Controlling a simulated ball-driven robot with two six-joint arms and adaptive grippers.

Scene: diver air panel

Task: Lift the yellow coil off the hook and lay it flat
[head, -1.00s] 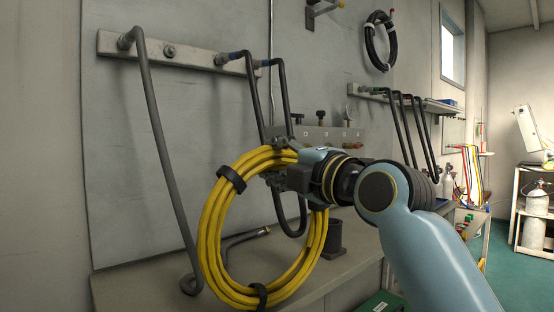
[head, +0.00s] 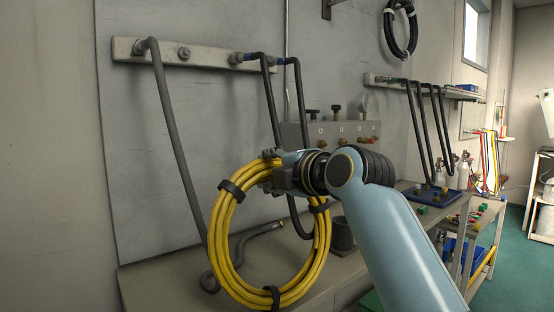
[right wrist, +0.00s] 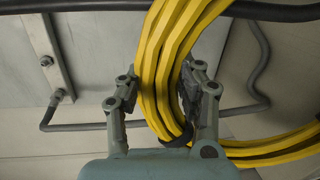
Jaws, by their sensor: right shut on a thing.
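The yellow coil (head: 219,240), bound with black straps, hangs upright from my right gripper (head: 273,175) in front of the wall panel. My right gripper is shut on the coil's upper part. In the right wrist view, the yellow strands (right wrist: 165,60) run between the two fingers of the gripper (right wrist: 163,90), with a black strap close to the palm. The coil's lower part overlaps the bench (head: 150,285) in the head view; I cannot tell whether it touches. A small part of a wall bracket (head: 327,10) shows at the top edge, clear of the coil. My left gripper is out of view.
A grey hose (head: 166,120) and black hoses (head: 266,105) hang from a wall rail (head: 205,56), close behind the coil. A dark cup (head: 343,236) stands on the bench right of the coil. A valve panel (head: 330,133) is behind my arm. A black coil (head: 388,35) hangs higher up.

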